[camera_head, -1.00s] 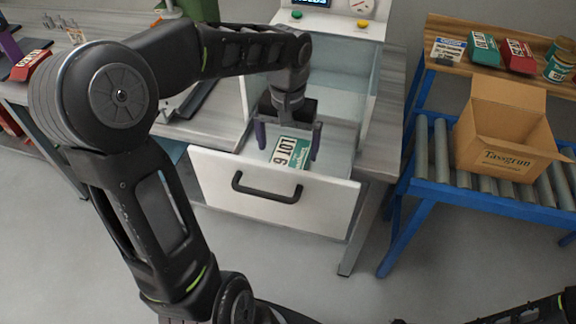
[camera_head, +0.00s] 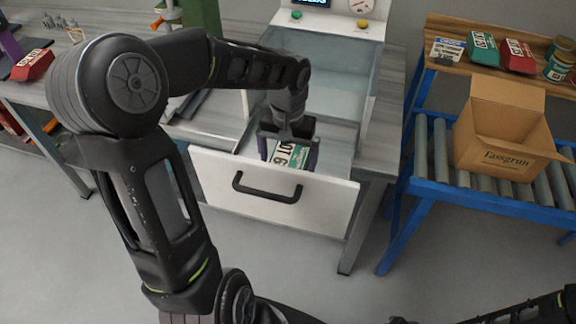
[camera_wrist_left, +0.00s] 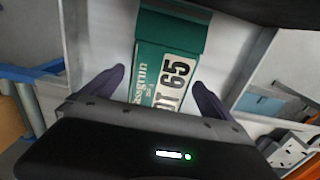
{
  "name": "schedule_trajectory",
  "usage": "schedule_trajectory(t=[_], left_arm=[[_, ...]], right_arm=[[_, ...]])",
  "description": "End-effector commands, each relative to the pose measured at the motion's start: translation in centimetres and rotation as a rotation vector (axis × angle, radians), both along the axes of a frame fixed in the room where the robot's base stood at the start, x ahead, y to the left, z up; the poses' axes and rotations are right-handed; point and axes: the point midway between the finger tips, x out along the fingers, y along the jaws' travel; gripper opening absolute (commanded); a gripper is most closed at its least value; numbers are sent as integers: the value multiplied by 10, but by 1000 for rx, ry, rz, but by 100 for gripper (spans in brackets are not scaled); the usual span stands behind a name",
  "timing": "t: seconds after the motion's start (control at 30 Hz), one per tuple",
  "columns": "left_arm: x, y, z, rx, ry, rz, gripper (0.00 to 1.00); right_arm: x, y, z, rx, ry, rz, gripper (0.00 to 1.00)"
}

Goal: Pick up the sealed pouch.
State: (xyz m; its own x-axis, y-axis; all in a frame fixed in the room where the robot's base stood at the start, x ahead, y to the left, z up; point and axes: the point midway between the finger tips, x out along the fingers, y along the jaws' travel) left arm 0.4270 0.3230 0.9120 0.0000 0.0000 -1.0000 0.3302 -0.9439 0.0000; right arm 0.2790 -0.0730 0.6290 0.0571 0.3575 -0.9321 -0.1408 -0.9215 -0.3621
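The sealed pouch (camera_head: 290,154) is green with a white label reading "LOT" and lies in the open white drawer (camera_head: 232,207). In the left wrist view the pouch (camera_wrist_left: 167,52) lies between the fingers, with gaps on both sides. My left gripper (camera_head: 287,160) points down into the drawer, open, its purple fingers on either side of the pouch; it also shows in the left wrist view (camera_wrist_left: 160,88). The gripper body hides part of the pouch. Part of my right arm shows at the bottom right; its gripper is out of view.
The drawer front with its black handle (camera_head: 266,188) stands close in front of the gripper. An open cardboard box (camera_head: 500,150) sits on a blue roller conveyor (camera_head: 440,190) at right. Other pouches lie on the wooden shelf (camera_head: 450,27) behind it.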

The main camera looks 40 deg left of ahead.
Motion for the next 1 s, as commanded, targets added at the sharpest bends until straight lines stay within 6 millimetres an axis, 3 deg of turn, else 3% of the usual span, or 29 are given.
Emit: schedule_trajectory(t=[0.5,1.0], left_arm=[[0,0,0,0,0,0,54],[1,0,11,2,-3,0,54]], right_arm=[[0,0,0,0,0,0,0],[0,0,0,0,0,0,0]])
